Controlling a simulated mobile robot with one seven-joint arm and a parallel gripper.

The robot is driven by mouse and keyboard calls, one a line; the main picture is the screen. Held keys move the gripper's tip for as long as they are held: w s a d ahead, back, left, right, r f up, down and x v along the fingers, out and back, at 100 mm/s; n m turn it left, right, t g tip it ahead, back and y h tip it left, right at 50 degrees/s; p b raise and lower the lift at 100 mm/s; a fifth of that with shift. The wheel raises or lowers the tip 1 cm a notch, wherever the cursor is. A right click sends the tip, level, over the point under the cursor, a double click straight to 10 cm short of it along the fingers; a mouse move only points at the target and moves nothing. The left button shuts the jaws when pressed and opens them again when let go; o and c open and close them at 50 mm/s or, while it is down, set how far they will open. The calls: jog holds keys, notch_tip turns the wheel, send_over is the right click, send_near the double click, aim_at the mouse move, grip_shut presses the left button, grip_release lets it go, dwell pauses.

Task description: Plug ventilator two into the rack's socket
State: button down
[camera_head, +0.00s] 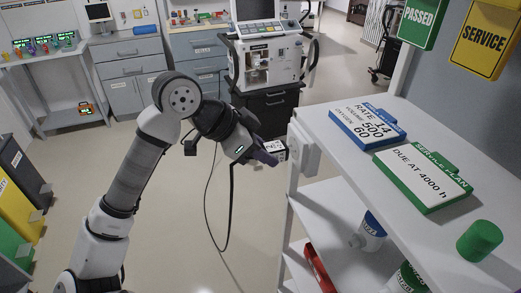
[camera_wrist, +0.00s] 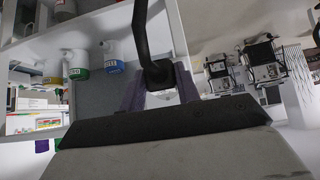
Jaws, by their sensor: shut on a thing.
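My gripper (camera_head: 268,156) is shut on a white plug (camera_head: 274,146), just left of the rack. In the wrist view its purple fingers stand on both sides of the plug (camera_wrist: 161,98), and a black cable (camera_wrist: 158,72) leaves it. The cable (camera_head: 208,200) also hangs in a long loop towards the floor in the head view. The rack's socket looks to be the white box (camera_head: 303,150) on the shelf's front post. The plug's front is partly hidden, and I cannot tell whether it touches the socket. A ventilator (camera_head: 268,55) stands behind on a dark cart; its number is not readable.
The white rack (camera_head: 450,118) carries a blue sign block (camera_head: 367,127) and a green one (camera_head: 422,178), plus a green cylinder (camera_head: 480,240). Bottles (camera_head: 370,232) stand on its lower shelf. Drawer cabinets (camera_head: 133,70) line the back.

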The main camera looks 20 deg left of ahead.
jog(key=shift+w+d, duration=0.45)
jog(key=shift+d, duration=0.3)
dwell(0.8)
jog(key=c, duration=0.9)
grip_release()
jog(key=shift+a+r, duration=0.1)
